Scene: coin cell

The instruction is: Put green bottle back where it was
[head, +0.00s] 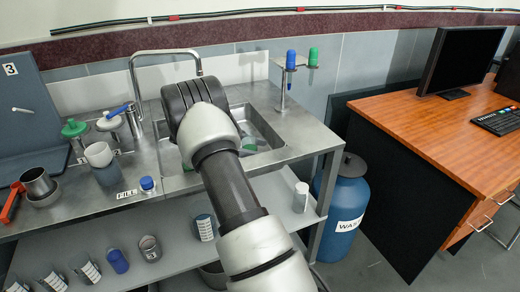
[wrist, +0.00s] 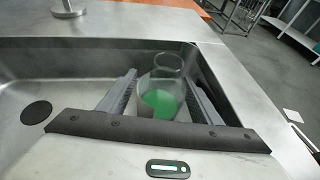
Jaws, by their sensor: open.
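A clear, bottle-like glass vessel with green at its base (wrist: 166,72) is in the steel sink in the wrist view. It seems to lie or lean, but its exact tilt is unclear. My gripper (wrist: 160,78) is open, with one finger on each side of the vessel. Whether either finger touches it I cannot tell. In the head view my arm hides most of the sink, and a green patch (head: 249,143) shows just right of the arm.
The sink (head: 270,124) has steep walls close around my gripper, and a dark drain (wrist: 36,113) at left. A tap (head: 165,53) arches behind. A stand (head: 284,88) with blue and green items rises at the sink's back right. Cups crowd the left counter.

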